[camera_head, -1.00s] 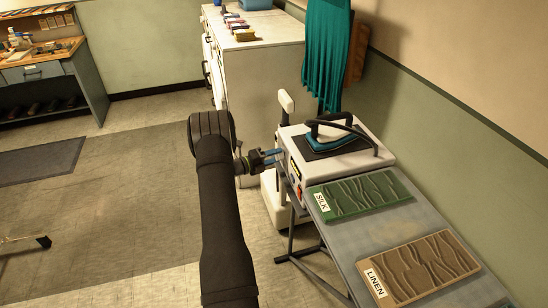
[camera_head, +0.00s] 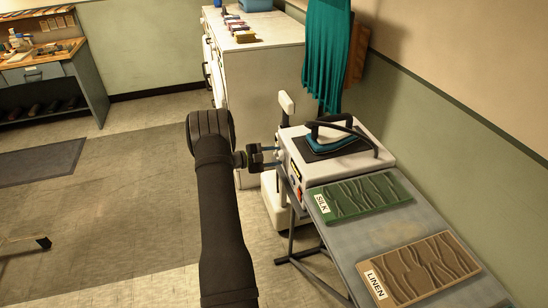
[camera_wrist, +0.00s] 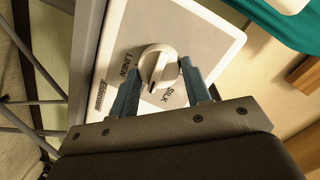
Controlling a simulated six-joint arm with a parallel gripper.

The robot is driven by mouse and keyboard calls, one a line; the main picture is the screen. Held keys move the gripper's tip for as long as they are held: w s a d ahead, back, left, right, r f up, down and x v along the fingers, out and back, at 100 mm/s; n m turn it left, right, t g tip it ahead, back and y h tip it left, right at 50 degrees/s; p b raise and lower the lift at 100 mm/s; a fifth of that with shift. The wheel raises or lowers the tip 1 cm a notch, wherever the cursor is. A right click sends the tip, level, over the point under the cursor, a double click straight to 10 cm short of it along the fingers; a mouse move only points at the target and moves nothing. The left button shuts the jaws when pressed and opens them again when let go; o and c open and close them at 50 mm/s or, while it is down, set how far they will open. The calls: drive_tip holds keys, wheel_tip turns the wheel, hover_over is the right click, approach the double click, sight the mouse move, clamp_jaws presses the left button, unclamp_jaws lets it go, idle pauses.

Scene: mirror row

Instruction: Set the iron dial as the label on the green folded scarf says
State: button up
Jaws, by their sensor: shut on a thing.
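The iron station (camera_head: 335,172) is a white box on the table's far end, with the iron (camera_head: 338,135) on top. Its dial (camera_wrist: 157,66) is a pale round knob with a raised bar, on the white side panel. LINEN shows left of the knob and SILK below it. The bar's dark-marked end points down in the wrist view, between these words. My gripper (camera_wrist: 160,68) is shut on the dial, one finger on each side; it also shows in the head view (camera_head: 275,158). The green folded scarf (camera_head: 360,201) lies on the table, labelled SILK.
A brown folded cloth (camera_head: 420,267) labelled LINEN lies nearer on the grey table (camera_head: 368,233). A teal cloth (camera_head: 327,55) hangs on the wall. A white cabinet (camera_head: 265,90) stands behind the station. The floor to the left is mostly clear.

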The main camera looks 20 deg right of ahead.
drive_tip(key=n+g, duration=0.1)
drive_tip(key=n, duration=0.4)
drive_tip(key=shift+w, duration=0.2)
drive_tip(key=shift+n+g, duration=0.3)
drive_tip(key=shift+g, duration=0.1)
drive_tip(key=o, duration=1)
drive_tip(key=a+r, duration=0.1)
drive_tip(key=a, duration=0.4)
drive_tip(key=a+r, duration=0.1)
drive_tip(key=a, duration=0.5)
drive_tip(key=a+r, duration=0.1)
drive_tip(key=a, duration=0.5)
drive_tip(key=shift+w+a+r, duration=0.1)
drive_tip(key=shift+w, duration=0.15)
drive_tip(key=d+f, duration=0.1)
drive_tip(key=d, duration=0.4)
drive_tip(key=d+f, duration=0.1)
drive_tip(key=d, duration=0.5)
drive_tip(key=d+f, duration=0.1)
drive_tip(key=d, duration=0.5)
drive_tip(key=shift+s+d, duration=0.15)
drive_tip(key=shift+s, duration=0.1)
